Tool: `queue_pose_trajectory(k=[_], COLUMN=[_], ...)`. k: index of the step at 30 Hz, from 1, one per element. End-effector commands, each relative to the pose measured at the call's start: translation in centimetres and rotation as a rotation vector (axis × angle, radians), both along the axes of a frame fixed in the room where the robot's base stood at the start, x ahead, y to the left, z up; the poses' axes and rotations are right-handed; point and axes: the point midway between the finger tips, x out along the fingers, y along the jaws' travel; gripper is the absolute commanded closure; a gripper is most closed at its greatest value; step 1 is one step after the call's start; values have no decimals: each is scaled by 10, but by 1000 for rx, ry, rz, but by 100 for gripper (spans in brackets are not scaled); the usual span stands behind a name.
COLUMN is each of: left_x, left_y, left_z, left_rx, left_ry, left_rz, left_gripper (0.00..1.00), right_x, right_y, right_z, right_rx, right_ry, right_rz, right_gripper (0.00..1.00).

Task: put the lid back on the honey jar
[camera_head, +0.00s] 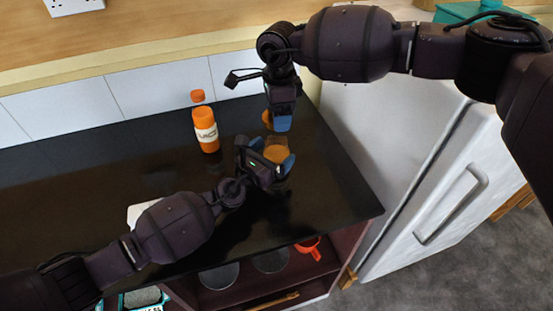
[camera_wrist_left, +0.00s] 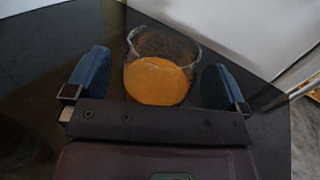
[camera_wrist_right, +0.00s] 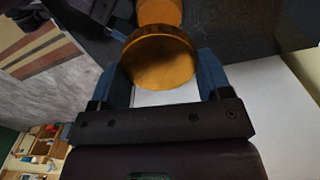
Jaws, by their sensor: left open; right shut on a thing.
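The honey jar (camera_wrist_left: 160,80) is a clear round jar with orange-brown honey, upright and without a lid on the black counter. It also shows in the head view (camera_head: 276,154). My left gripper (camera_wrist_left: 158,85) is open, with one blue finger on each side of the jar and a gap visible on both sides. In the head view the left gripper (camera_head: 268,159) hides part of the jar. My right gripper (camera_wrist_right: 163,75) is shut on the round golden-brown lid (camera_wrist_right: 157,60). It holds the lid (camera_head: 267,117) in the air, beyond the jar in the head view.
An orange juice bottle (camera_head: 206,128) stands upright on the black counter (camera_head: 90,165), left of the grippers. A white fridge (camera_head: 400,150) stands to the right. The counter's right end is clear.

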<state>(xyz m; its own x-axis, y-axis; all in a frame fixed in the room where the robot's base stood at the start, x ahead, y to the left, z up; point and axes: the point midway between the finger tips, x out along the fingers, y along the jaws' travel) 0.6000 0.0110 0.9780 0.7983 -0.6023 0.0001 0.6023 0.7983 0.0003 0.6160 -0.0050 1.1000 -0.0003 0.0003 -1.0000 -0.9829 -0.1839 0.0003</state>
Motion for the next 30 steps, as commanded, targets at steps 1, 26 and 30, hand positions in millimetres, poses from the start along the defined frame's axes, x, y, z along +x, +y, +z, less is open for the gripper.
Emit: queue_pose_trajectory(k=[1,26,30], left_x=[0,0,0], left_y=[-1,0,0], left_z=[0,0,0], left_rx=[0,0,0], left_ry=[0,0,0], left_rz=[0,0,0], left_gripper=[0,66,66], right_x=[0,0,-1], right_y=[0,0,0], right_z=[0,-5,-21], right_rx=[0,0,-2], right_ry=[0,2,2], right_rz=[0,0,0], right_gripper=[50,50,50])
